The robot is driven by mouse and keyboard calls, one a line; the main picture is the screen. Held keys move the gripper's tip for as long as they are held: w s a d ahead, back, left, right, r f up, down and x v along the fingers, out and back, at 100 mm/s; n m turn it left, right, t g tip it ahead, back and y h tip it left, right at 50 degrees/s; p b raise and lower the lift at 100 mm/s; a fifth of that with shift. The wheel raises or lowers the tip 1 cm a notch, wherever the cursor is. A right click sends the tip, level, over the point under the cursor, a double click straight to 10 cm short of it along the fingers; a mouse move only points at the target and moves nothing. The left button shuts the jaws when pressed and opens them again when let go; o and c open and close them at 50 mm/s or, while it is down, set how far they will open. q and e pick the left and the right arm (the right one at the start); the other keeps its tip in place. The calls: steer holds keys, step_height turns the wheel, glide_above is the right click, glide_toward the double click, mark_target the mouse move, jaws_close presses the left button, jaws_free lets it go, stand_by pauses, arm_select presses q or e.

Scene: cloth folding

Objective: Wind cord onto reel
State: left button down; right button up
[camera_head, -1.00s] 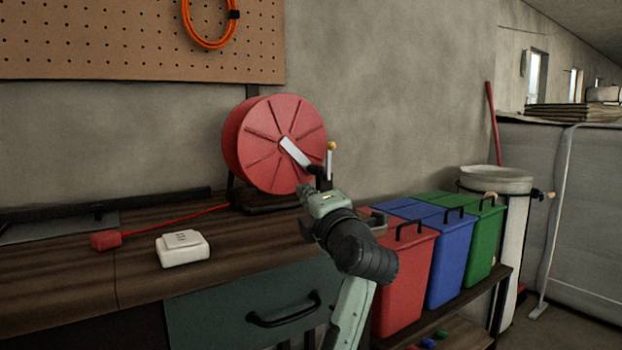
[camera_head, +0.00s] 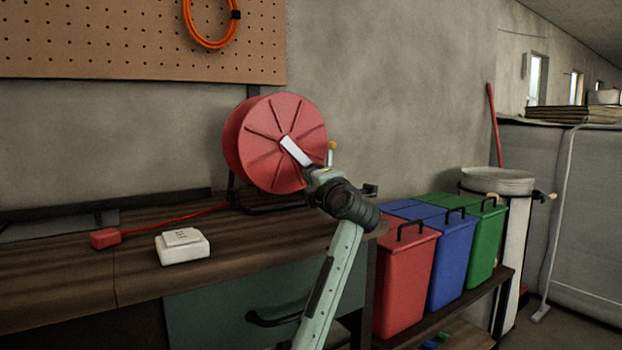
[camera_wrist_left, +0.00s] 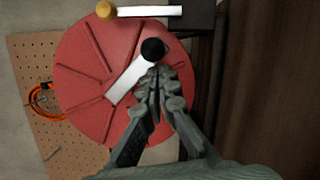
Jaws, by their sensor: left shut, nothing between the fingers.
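A red reel (camera_head: 262,150) stands upright at the back of the workbench, with a white crank bar (camera_head: 294,151) on its face. In the left wrist view the crank bar (camera_wrist_left: 128,82) ends in a black knob (camera_wrist_left: 153,50). A red cord (camera_head: 175,216) runs from the reel's base left to a small red block (camera_head: 105,238). My left gripper (camera_head: 314,176) is at the reel's lower right, near the crank's end. In the left wrist view its fingers (camera_wrist_left: 158,84) are together and empty, close to the knob; I cannot tell whether they touch it. My right gripper is out of view.
A white box (camera_head: 183,247) sits on the bench front. A post with a yellow knob (camera_head: 332,146) stands right of the reel. Red (camera_head: 404,285), blue (camera_head: 452,262) and green (camera_head: 484,245) bins stand to the right. An orange coil (camera_head: 208,45) hangs on the pegboard.

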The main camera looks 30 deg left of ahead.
mark_target(322, 166)
arm_select(q)
steer(key=shift+w+d, duration=0.1)
stand_by(0.4)
steer(key=shift+w+d+r+n, duration=0.1)
steer(key=shift+w+r+n, duration=0.15)
steer(key=shift+n, duration=0.45)
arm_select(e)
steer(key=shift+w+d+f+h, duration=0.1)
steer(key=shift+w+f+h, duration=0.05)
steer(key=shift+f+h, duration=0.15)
arm_select(q)
steer(key=shift+w, duration=0.1)
